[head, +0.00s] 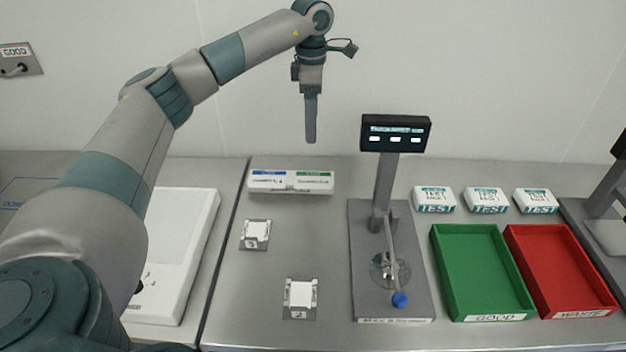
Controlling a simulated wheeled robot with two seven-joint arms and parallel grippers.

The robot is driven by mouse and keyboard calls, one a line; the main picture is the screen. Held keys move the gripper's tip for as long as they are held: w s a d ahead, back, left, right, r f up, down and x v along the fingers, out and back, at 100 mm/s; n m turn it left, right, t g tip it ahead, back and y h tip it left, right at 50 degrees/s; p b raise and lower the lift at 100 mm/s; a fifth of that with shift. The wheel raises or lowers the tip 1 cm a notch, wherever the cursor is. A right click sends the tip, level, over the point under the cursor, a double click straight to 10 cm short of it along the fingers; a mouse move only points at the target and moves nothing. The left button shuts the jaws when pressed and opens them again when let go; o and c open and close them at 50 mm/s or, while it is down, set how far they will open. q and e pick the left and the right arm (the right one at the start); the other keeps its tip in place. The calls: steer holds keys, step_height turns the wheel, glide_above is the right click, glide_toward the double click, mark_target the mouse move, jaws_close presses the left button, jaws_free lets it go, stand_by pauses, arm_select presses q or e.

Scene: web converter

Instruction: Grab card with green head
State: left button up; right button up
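A low white holder (265,187) stands at the back of the steel table. Its top has a blue-headed part (269,173) on the left and a green-headed card (314,174) on the right. Small dark print on the front is too small to read. My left gripper (311,138) hangs pointing down above and behind the holder, apart from it. Its fingers line up edge-on, so their opening is hidden. Nothing shows held in it. My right gripper is out of view.
Two small fixtures (255,246) and (300,314) sit in front of the holder. A test stand with a display (395,132) rises to the right. Beyond are white TEST packets (486,209), a green GOOD tray (522,309) and a red WASTE tray (606,303).

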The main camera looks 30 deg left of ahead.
arm_select(q)
steer(key=f, duration=0.1)
steer(key=p, duration=0.5)
glide_above(313, 180)
steer(key=f, duration=1)
steer(key=shift+s+f, duration=0.3)
steer(key=shift+f, duration=0.35)
steer(key=shift+p, duration=0.3)
steer(key=shift+w+f+p, duration=0.2)
steer(key=shift+f+p, duration=0.5)
steer(key=shift+p, duration=0.2)
step_height(313, 180, down, 3)
steer(key=shift+w+r+p, duration=0.1)
steer(key=shift+p, duration=0.75)
steer(key=shift+f, duration=0.5)
